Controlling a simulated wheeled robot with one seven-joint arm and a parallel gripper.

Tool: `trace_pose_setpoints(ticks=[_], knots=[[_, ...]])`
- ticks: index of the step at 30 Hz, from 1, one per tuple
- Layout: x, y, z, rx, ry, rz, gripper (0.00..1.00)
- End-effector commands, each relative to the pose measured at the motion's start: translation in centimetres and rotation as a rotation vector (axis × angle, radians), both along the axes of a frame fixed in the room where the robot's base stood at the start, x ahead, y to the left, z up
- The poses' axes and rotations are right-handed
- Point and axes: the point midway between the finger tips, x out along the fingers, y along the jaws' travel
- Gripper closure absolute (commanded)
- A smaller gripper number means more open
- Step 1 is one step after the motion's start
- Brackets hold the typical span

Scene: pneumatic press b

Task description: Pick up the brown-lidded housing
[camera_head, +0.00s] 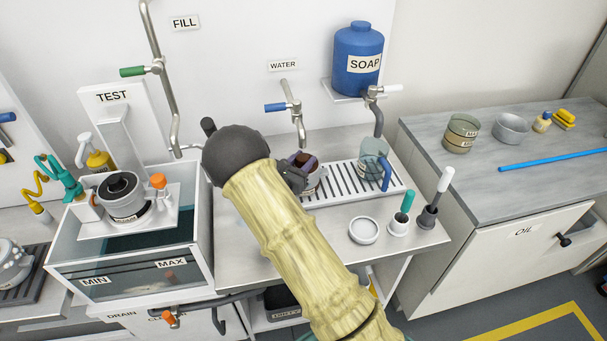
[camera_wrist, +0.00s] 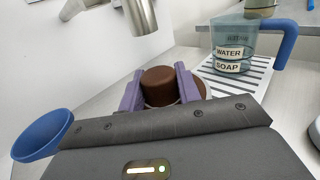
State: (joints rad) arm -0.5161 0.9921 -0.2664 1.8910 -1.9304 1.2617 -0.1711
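The brown-lidded housing (camera_head: 312,184) stands at the left end of the drain rack, partly hidden behind my gripper (camera_head: 299,166). In the wrist view, its brown lid (camera_wrist: 160,84) shows a round raised top with a wider brown part below. The two purple fingers of my gripper (camera_wrist: 160,92) stand on either side of the raised top, very close to it. I cannot tell whether they press on it. The housing's lower body is hidden in the wrist view.
A clear jug with a blue handle (camera_head: 374,164) stands on the slotted rack (camera_head: 345,184), right of the housing. The metal water spout (camera_wrist: 138,14) hangs close above. A white dish (camera_head: 363,230) and brushes in holders (camera_head: 400,222) are in front. The test tank (camera_head: 190,255) is left.

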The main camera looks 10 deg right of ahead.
Motion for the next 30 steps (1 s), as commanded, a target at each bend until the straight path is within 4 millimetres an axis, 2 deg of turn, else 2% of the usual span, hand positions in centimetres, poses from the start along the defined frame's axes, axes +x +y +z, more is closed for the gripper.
trace_pose_setpoints(ticks=[16, 24, 30], knots=[[0.0, 0.0, 0.4, -0.001, -0.004, -0.001, 1.0], [0.0, -0.3, 2.0, -0.001, -0.004, -0.004, 1.0], [-0.8, -0.4, 1.7, -0.002, -0.002, -0.007, 1.0]])
